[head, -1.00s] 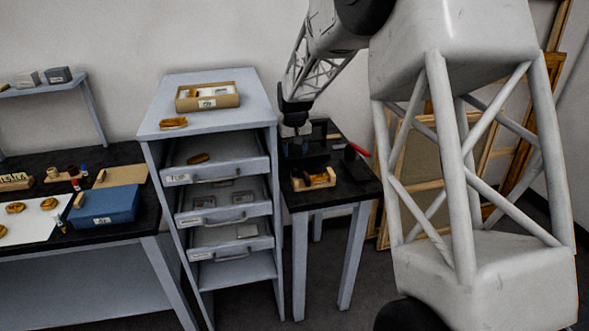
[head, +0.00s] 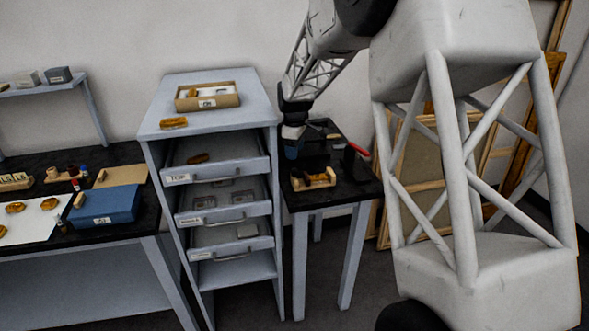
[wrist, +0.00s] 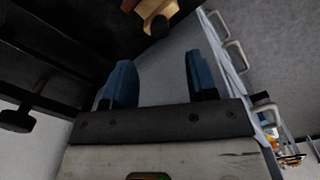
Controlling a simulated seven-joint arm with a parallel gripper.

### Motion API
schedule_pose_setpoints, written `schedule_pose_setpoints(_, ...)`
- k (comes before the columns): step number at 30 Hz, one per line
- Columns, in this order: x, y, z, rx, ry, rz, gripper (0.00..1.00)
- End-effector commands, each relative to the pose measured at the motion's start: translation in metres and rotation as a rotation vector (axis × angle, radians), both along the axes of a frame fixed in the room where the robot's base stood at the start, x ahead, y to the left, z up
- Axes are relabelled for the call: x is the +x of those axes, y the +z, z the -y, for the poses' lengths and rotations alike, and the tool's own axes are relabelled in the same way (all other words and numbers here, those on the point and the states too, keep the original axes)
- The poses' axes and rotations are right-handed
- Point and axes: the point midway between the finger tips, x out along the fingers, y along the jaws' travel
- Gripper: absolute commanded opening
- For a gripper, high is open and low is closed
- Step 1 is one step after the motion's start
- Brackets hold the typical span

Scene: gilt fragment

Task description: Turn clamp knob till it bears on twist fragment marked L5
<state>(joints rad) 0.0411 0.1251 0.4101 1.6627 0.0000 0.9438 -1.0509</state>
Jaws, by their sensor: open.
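My gripper (head: 291,152) is at the left edge of the small dark side table (head: 355,190), beside the dark fixture there. In the wrist view its two blue fingers (wrist: 160,72) stand apart with nothing between them. A pale wooden holder (head: 318,182) with a golden-brown piece sits at the front of the side table. A wooden piece with a dark round end (wrist: 157,18) shows beyond the fingertips, apart from them. A dark round knob on a stem (wrist: 17,120) shows at the left of the wrist view. I cannot read any L5 mark or tell which knob is the clamp's.
A grey cabinet (head: 160,128) with several pulled-out drawers stands close left of the side table. A red-handled item (head: 358,149) lies on the table's right. A blue box (head: 105,203) is on the left bench. Framed panels lean at the right wall.

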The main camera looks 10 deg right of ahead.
Motion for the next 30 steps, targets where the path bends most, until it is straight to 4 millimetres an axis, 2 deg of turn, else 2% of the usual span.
schedule_pose_setpoints(19,0.0,-0.003,0.0,0.0,0.049,0.0,0.52)
schedule_pose_setpoints(26,0.0,-0.02,0.0,0.0,0.049,-0.001,0.52)
schedule_pose_setpoints(30,0.0,-0.037,0.0,0.0,0.048,-0.002,0.52)
